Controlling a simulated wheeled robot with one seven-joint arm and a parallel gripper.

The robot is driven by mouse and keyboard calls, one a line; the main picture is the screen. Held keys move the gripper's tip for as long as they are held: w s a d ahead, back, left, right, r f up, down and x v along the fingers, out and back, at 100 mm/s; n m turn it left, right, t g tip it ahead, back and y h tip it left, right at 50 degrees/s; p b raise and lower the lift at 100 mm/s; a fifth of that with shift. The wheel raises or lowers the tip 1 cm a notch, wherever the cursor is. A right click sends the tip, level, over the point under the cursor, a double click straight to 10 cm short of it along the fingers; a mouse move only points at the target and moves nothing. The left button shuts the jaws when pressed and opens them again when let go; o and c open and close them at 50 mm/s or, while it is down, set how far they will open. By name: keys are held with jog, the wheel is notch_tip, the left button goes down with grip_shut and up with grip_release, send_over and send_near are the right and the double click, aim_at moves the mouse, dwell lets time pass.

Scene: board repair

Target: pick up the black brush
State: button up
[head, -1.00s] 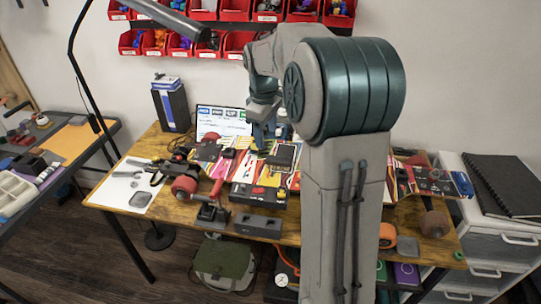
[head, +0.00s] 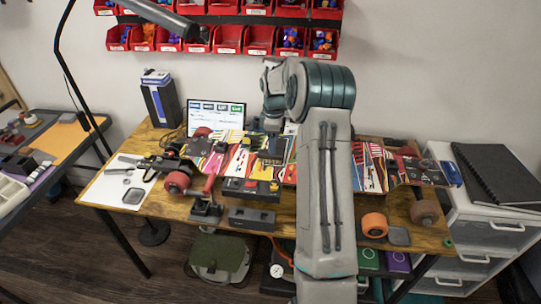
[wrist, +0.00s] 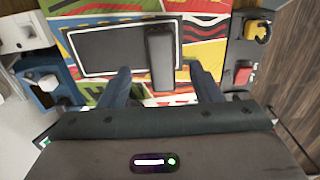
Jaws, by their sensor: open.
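Nothing is held, and I cannot tell the height gap. In the head view my gripper (head: 272,124) is over the rear of the patterned board (head: 237,160), partly hidden by my arm. The brush cannot be told apart there.
A black box with red and yellow parts (head: 250,188) stands at the board's front edge, and a grey block (head: 252,218) stands before it. A red-wheeled part (head: 177,182) is to the left. A white screen (head: 214,117) and a dark box (head: 160,100) stand behind.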

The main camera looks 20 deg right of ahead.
aim_at(270, 156)
jog(key=shift+w+a+f+p, duration=0.15)
jog(key=shift+f+p, duration=0.3)
jog(key=shift+f, duration=1.1)
jog(key=shift+s+a+f+p, duration=0.1)
jog(key=shift+f+p, duration=0.35)
jog(key=shift+f, duration=1.05)
jog(key=c, duration=1.1)
